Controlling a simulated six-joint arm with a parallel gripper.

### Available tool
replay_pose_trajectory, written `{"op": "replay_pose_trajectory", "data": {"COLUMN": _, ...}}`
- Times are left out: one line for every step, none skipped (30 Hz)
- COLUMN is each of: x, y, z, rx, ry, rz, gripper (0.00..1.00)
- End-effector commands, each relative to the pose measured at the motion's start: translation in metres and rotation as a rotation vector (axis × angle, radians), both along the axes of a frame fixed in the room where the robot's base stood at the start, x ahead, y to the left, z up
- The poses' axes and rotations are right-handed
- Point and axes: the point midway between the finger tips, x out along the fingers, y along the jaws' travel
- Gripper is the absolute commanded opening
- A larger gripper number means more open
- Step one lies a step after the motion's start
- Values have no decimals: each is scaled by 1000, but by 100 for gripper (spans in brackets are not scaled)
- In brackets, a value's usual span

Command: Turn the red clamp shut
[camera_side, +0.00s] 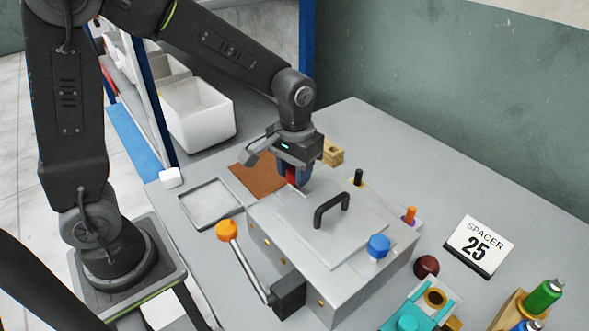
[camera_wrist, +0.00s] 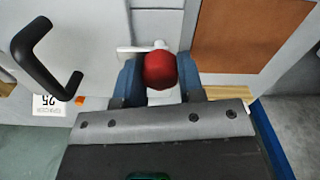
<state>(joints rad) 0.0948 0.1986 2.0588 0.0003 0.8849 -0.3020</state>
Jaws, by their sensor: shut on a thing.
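The red clamp's rounded knob (camera_wrist: 160,70) sits between the two blue fingers of my gripper (camera_wrist: 160,82) in the wrist view. A pale bar of the clamp shows beside the knob, over the edge of the press. In the side view my gripper (camera_side: 292,180) points down at the far left corner of the grey press (camera_side: 330,225), shut on the red knob (camera_side: 291,175). The fingers hide part of the knob there. The clamp's base is mostly hidden, so I cannot tell how far it is turned.
A black handle (camera_side: 331,209) stands on the press lid. A blue knob (camera_side: 378,246) and an orange-knobbed lever (camera_side: 227,230) are nearby. A brown mat (camera_side: 258,178), an empty tray (camera_side: 211,224) and a "SPACER 25" sign (camera_side: 478,245) lie around the press.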

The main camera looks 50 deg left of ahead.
Motion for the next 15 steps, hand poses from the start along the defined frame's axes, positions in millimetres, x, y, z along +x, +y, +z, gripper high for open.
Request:
{"op": "replay_pose_trajectory", "data": {"x": 1, "y": 0, "z": 1, "rx": -1, "ry": -5, "rz": 5, "gripper": 12}}
{"op": "replay_pose_trajectory", "data": {"x": 1, "y": 0, "z": 1, "rx": -1, "ry": -5, "rz": 6, "gripper": 12}}
{"op": "replay_pose_trajectory", "data": {"x": 1, "y": 0, "z": 1, "rx": -1, "ry": -5, "rz": 6, "gripper": 12}}
{"op": "replay_pose_trajectory", "data": {"x": 1, "y": 0, "z": 1, "rx": -1, "ry": -5, "rz": 7, "gripper": 12}}
{"op": "replay_pose_trajectory", "data": {"x": 1, "y": 0, "z": 1, "rx": -1, "ry": -5, "rz": 7, "gripper": 12}}
{"op": "replay_pose_trajectory", "data": {"x": 1, "y": 0, "z": 1, "rx": -1, "ry": -5, "rz": 7, "gripper": 12}}
{"op": "replay_pose_trajectory", "data": {"x": 1, "y": 0, "z": 1, "rx": -1, "ry": -5, "rz": 7, "gripper": 12}}
{"op": "replay_pose_trajectory", "data": {"x": 1, "y": 0, "z": 1, "rx": -1, "ry": -5, "rz": 7, "gripper": 12}}
{"op": "replay_pose_trajectory", "data": {"x": 1, "y": 0, "z": 1, "rx": -1, "ry": -5, "rz": 7, "gripper": 12}}
{"op": "replay_pose_trajectory", "data": {"x": 1, "y": 0, "z": 1, "rx": -2, "ry": -6, "rz": 7, "gripper": 12}}
{"op": "replay_pose_trajectory", "data": {"x": 1, "y": 0, "z": 1, "rx": -2, "ry": -6, "rz": 7, "gripper": 12}}
{"op": "replay_pose_trajectory", "data": {"x": 1, "y": 0, "z": 1, "rx": -2, "ry": -6, "rz": 7, "gripper": 39}}
{"op": "replay_pose_trajectory", "data": {"x": 1, "y": 0, "z": 1, "rx": -1, "ry": -5, "rz": 6, "gripper": 42}}
{"op": "replay_pose_trajectory", "data": {"x": 1, "y": 0, "z": 1, "rx": -1, "ry": -4, "rz": 6, "gripper": 45}}
{"op": "replay_pose_trajectory", "data": {"x": 1, "y": 0, "z": 1, "rx": -1, "ry": -4, "rz": 6, "gripper": 49}}
